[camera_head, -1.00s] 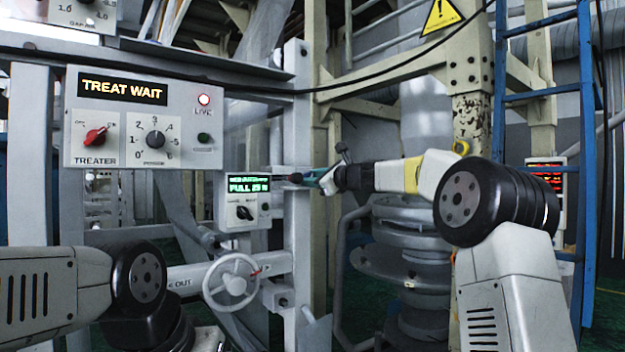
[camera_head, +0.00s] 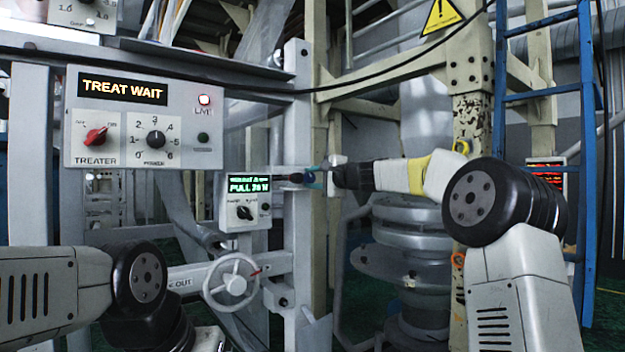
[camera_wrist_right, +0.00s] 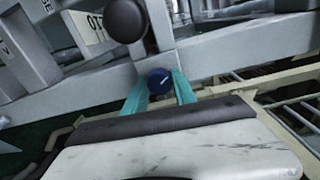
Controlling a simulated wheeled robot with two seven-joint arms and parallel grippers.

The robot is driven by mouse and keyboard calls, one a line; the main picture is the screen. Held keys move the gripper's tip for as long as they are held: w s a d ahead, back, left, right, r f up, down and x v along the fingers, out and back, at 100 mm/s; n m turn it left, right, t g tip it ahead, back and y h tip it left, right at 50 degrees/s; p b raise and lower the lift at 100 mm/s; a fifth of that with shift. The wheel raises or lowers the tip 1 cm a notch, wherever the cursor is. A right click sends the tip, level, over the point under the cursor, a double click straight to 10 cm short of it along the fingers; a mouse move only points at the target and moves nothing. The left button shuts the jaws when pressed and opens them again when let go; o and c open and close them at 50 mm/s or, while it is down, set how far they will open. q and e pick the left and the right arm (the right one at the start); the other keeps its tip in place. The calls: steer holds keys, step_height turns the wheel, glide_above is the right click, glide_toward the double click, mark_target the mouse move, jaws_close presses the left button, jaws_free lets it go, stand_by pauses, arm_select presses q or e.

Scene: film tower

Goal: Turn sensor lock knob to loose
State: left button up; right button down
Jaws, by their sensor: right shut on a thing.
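A blue round knob (camera_wrist_right: 160,81) with a short, tilted white mark shows in the right wrist view, on the grey frame. The two teal fingers of my right gripper (camera_wrist_right: 161,91) are shut on it, one on each side. In the head view my right gripper (camera_head: 314,178) reaches from the right to the grey post. The knob is hard to make out there. No loose or lock label is readable near it. A larger dark round knob (camera_wrist_right: 126,20) stands above the blue one in the wrist view. My left gripper is out of view; only its arm shows.
A small display box (camera_head: 244,201) reading PULL is left of the post (camera_head: 297,230). A TREAT WAIT panel (camera_head: 145,117) hangs upper left. A handwheel (camera_head: 231,281) is below. A blue ladder (camera_head: 545,90) and grey roller (camera_head: 412,235) stand on the right.

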steer(key=shift+f+n, duration=0.1)
steer(key=shift+n, duration=1)
steer(key=c, duration=1)
jaws_free()
steer(key=shift+v, duration=3.85)
